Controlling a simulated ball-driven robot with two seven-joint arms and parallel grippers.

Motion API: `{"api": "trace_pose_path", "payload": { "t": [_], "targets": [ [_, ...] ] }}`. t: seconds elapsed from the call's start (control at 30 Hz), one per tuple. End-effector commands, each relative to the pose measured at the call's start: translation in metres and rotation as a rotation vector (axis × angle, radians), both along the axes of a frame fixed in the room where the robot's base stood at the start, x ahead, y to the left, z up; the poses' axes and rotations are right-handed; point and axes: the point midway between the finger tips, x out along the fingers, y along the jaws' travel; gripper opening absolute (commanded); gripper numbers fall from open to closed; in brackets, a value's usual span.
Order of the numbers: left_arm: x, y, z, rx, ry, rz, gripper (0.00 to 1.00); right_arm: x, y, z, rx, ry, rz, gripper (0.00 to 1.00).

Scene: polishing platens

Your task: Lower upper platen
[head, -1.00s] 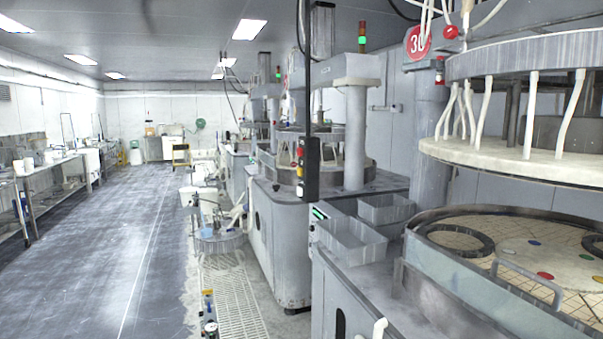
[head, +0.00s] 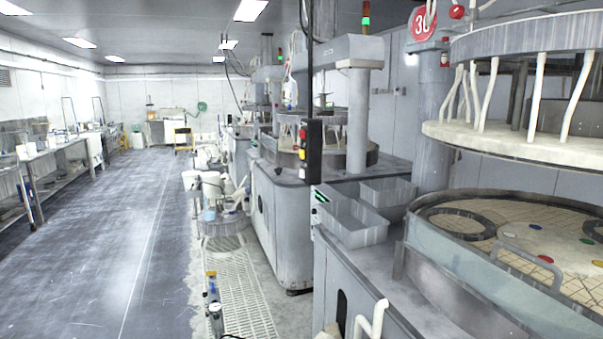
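The upper platen (head: 510,140) is a pale round disc at the right of the head view. White hoses (head: 537,92) run down to it from the grey ring (head: 530,38) above. It hangs level, with a clear gap over the lower platen (head: 505,217). The lower platen has a tiled, grooved face with dark carrier rings (head: 462,224) and small coloured discs (head: 545,259) on it. A hanging black control box (head: 310,150) with red and yellow buttons is near the middle of the view. Neither of my grippers is in view.
Grey trays (head: 354,222) sit on the near machine's deck, and a white bent pipe (head: 372,322) rises at its front. More machines (head: 290,205) stand behind. Buckets (head: 212,186) stand beside a floor grate (head: 240,290). The left floor (head: 90,240) is open.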

Motion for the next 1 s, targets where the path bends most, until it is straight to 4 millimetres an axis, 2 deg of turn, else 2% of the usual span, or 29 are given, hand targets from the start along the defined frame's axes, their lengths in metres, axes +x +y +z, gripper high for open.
{"api": "trace_pose_path", "payload": {
  "t": [0.37,0.47,0.6,1.0],
  "targets": [
    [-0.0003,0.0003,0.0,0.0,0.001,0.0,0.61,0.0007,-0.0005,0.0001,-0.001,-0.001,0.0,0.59],
    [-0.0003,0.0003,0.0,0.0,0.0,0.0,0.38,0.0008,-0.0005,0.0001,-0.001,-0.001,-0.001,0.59],
    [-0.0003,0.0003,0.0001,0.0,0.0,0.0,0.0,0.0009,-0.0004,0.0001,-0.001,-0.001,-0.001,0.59],
    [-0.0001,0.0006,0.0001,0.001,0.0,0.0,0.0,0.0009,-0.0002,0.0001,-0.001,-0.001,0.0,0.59]
  ]
}}
